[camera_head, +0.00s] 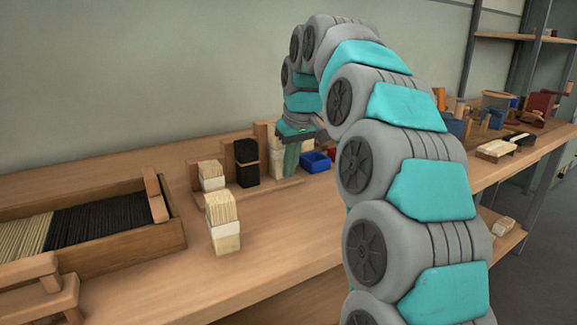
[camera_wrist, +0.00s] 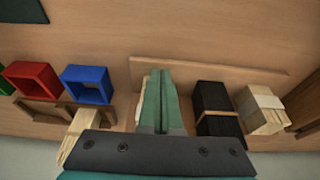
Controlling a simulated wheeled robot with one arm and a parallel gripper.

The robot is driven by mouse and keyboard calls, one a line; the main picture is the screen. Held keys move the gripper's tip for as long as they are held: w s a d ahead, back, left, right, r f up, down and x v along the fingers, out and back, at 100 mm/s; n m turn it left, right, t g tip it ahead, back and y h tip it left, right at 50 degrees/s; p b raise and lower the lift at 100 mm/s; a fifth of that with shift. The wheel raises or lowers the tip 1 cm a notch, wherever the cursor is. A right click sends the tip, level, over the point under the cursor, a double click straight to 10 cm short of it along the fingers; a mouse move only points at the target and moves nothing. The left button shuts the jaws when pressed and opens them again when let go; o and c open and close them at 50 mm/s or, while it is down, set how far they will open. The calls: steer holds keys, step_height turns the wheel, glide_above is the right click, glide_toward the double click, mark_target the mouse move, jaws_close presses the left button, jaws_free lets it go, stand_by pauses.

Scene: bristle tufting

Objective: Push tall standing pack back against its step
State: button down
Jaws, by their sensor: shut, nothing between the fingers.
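A pale bristle pack (camera_head: 275,163) stands in the row, partly hidden by my gripper. My gripper (camera_head: 290,160) is shut and points down right beside this pack; touching or apart I cannot tell. In the wrist view my gripper (camera_wrist: 161,85) shows green fingers together, with a pale pack edge (camera_wrist: 141,105) along their left side. A black pack (camera_head: 246,163) stands to the left; it also shows in the wrist view (camera_wrist: 212,105). A shorter pale pack (camera_head: 211,176) with a white band is farther left. The wooden step (camera_head: 196,176) rises behind the row.
A pale pack with a white band (camera_head: 223,225) stands alone in front. A blue bin (camera_head: 316,163) is right of the row; a red bin (camera_wrist: 31,76) shows in the wrist view. A bristle tray (camera_head: 100,255) lies left.

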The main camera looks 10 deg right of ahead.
steer(key=s, duration=0.1)
steer(key=s+d, duration=0.1)
steer(key=shift+s+r, duration=0.3)
steer(key=p+v, duration=0.2)
steer(key=v, duration=0.7)
steer(key=shift+r, duration=0.25)
steer(key=shift+s, duration=0.15)
stand_by(0.5)
